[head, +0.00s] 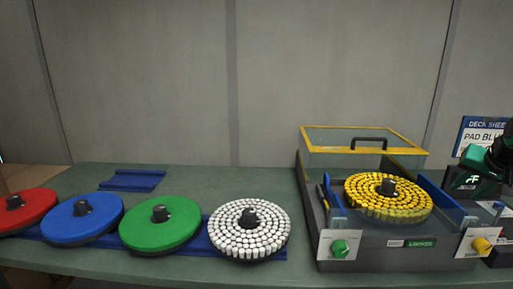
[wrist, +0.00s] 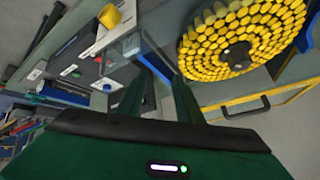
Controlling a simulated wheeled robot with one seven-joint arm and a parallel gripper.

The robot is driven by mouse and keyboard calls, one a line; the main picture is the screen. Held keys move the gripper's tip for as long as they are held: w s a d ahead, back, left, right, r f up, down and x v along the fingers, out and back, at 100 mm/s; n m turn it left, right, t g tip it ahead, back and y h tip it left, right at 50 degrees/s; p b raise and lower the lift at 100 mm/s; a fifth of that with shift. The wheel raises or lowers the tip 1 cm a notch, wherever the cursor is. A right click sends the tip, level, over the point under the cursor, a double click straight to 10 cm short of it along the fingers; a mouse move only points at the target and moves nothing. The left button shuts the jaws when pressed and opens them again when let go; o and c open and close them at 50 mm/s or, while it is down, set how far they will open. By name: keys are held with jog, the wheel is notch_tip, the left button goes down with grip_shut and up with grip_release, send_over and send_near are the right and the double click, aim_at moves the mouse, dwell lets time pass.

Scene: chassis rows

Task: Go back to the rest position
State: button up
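My gripper (wrist: 160,82) shows in the wrist view with its two dark green fingers apart and nothing visible between them. In the head view, part of my dark and green arm end (head: 478,158) shows at the right edge, beside the grey machine (head: 375,255). A round pad of yellow pegs (head: 372,207) with a black hub sits in the machine. The pad also shows at the upper right of the wrist view (wrist: 200,62), apart from my fingers. The machine's yellow-framed clear lid (head: 335,140) stands raised behind the pad.
Red (head: 35,200), blue (head: 75,228), green (head: 160,235) and white-pegged (head: 225,238) discs stand in a row on the green table (head: 240,175). A blue tray (head: 132,181) lies behind them. Green (head: 340,249) and yellow (head: 482,246) knobs are on the machine's front. A sign (head: 480,135) stands at right.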

jog(key=s+a+f+n+g+y, duration=0.1)
jog(key=s+a+f+g, duration=0.1)
jog(key=s+a, duration=0.3)
jog(key=s+a+f+g+y, duration=0.1)
jog(key=s+a+f, duration=0.4)
jog(key=s, duration=0.8)
jog(key=s+a+f+n+g+y, duration=0.1)
jog(key=s+a+f+g, duration=0.2)
jog(key=s+a, duration=0.4)
jog(key=shift+s+f+n+g, duration=0.25)
jog(key=shift+s+g, duration=0.25)
jog(key=shift+s, duration=0.4)
jog(key=shift+w+a+f, duration=0.1)
jog(key=shift+w+f, duration=0.1)
jog(key=shift+w, duration=0.45)
jog(key=shift+c, duration=0.2)
